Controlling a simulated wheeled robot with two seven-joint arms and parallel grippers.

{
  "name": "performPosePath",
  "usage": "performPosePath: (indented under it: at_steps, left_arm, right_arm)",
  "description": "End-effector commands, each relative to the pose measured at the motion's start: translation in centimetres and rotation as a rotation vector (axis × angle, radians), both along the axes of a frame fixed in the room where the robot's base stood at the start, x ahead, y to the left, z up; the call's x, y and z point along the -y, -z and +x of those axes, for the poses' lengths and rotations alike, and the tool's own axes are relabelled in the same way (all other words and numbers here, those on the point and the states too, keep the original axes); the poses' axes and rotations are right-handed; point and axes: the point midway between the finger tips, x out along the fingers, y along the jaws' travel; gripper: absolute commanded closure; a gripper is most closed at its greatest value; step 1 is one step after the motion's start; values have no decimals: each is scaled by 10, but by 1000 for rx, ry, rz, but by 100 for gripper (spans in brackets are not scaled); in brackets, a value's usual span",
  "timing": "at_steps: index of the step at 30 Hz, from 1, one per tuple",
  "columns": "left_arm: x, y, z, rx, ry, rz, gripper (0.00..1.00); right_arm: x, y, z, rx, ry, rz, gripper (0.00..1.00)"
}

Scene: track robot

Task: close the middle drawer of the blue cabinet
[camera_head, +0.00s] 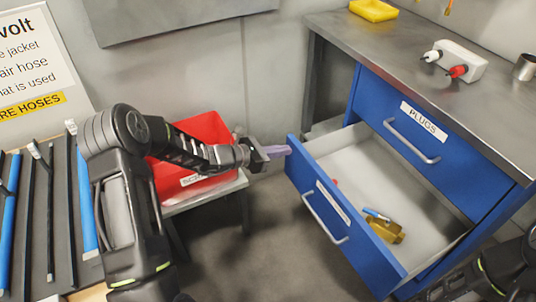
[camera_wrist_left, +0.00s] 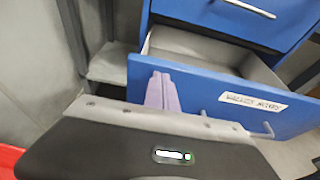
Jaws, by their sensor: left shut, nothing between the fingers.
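The blue cabinet (camera_head: 490,185) stands at the right, with a shut upper drawer labelled PLUGS (camera_head: 388,118). The drawer below it (camera_head: 368,258) is pulled far out, with its grey inside and metal handle (camera_head: 322,217) showing. Its blue front also fills the middle of the left wrist view (camera_wrist_left: 212,92). My left gripper (camera_head: 277,152) has pale purple fingers, shut and empty, just left of the upper left corner of that front. In the left wrist view the fingers (camera_wrist_left: 162,92) overlap the front's left part; I cannot tell whether they touch it.
A brass-coloured item (camera_head: 386,232) lies in the open drawer. A red bin (camera_head: 205,130) stands on a low grey stand behind my left arm. A white box with plugs (camera_head: 460,62) and a yellow tray (camera_head: 373,10) rest on the cabinet top. Floor before the drawer is clear.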

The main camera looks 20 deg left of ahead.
Motion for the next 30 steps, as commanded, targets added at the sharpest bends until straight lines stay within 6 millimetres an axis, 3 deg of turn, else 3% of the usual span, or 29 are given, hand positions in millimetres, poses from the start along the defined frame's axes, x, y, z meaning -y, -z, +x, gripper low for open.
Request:
performPosePath:
  at_steps: [6,20,30]
  left_arm:
    - [8,0,10,0,0,0,100]
    - [11,1,12,0,1,0,100]
    - [36,3,42,2,2,-1,100]
  right_arm:
    - [0,0,0,0,0,0,100]
    - [0,2,0,0,0,0,100]
    - [0,16,0,0,0,0,100]
